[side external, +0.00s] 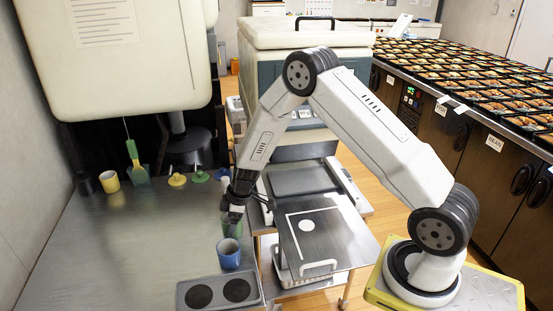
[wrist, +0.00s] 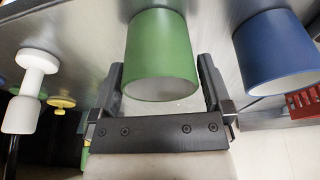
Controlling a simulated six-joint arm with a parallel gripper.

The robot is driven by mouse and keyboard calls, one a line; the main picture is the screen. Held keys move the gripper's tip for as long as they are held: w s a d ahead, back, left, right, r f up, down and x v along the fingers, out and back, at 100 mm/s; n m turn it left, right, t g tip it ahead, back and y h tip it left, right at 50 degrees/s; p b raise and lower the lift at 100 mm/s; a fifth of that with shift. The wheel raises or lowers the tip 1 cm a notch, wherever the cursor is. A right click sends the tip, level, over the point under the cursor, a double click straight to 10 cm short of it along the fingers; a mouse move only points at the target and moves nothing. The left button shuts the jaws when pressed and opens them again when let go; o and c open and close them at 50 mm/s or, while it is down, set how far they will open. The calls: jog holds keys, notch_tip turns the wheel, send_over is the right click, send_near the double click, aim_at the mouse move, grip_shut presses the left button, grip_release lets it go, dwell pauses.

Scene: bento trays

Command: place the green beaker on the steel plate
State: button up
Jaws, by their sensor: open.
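The green beaker (wrist: 162,45) is at the top centre of the wrist view, in line with the gap between my fingers. In the side view it (side external: 232,226) stands on the steel counter, partly hidden by my gripper (side external: 236,208). My gripper, also in the wrist view (wrist: 161,70), is open, with one finger on each side of the beaker's lower part in the picture. I cannot tell whether either finger touches it. A flat steel-coloured plate (side external: 338,226) with a white outline and a white dot lies to the right of the counter. Nothing stands on it.
A blue beaker (side external: 229,258) stands close by the green one, also in the wrist view (wrist: 278,50). A grey panel with two black discs (side external: 218,291) lies in front. A yellow cup (side external: 109,181) and small coloured pieces stand farther back. The counter's left middle is clear.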

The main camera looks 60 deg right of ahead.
jog(key=shift+x, duration=0.8)
jog(key=c, duration=1.1)
jog(key=shift+r, duration=0.1)
jog(key=shift+r, duration=0.7)
jog(key=s+r, duration=1.1)
jog(key=s, duration=0.3)
jog(key=shift+a+r, duration=0.25)
jog(key=shift+a, duration=0.2)
